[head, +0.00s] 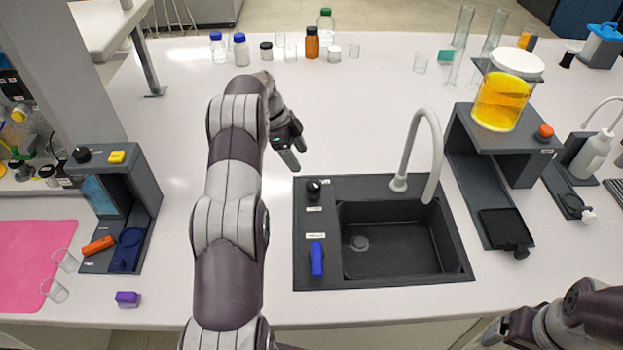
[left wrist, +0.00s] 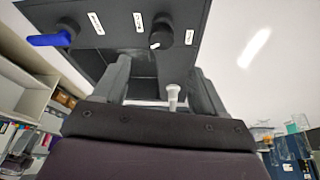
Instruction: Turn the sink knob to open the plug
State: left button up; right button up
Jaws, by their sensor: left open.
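The dark sink unit (head: 304,272) is set into the white counter, with its basin (head: 410,262) at the right. A round black knob (head: 314,188) stands at its back left corner, and a blue lever (head: 317,259) is at the front left. A round drain plug (head: 359,243) lies in the basin floor. My left gripper (head: 295,153) is open and empty, just behind and left of the knob, apart from it. In the left wrist view the black knob (left wrist: 162,32) shows beyond the gap between the open fingers (left wrist: 160,68). My right gripper (head: 497,330) is only partly in view at the lower right.
A grey curved faucet (head: 432,140) stands behind the basin. A dark stand with a yellow-filled vessel (head: 500,103) is to the right. Several bottles, such as the brown one (head: 312,43), stand far back. The counter behind the sink's left side is clear.

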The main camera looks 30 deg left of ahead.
aim_at(313, 183)
pick_arm(q)
jog(key=p+x, duration=0.3)
jog(key=x, duration=0.7)
jog(key=shift+w+d+f, duration=0.1)
jog(key=shift+f, duration=0.15)
jog(key=c, duration=1)
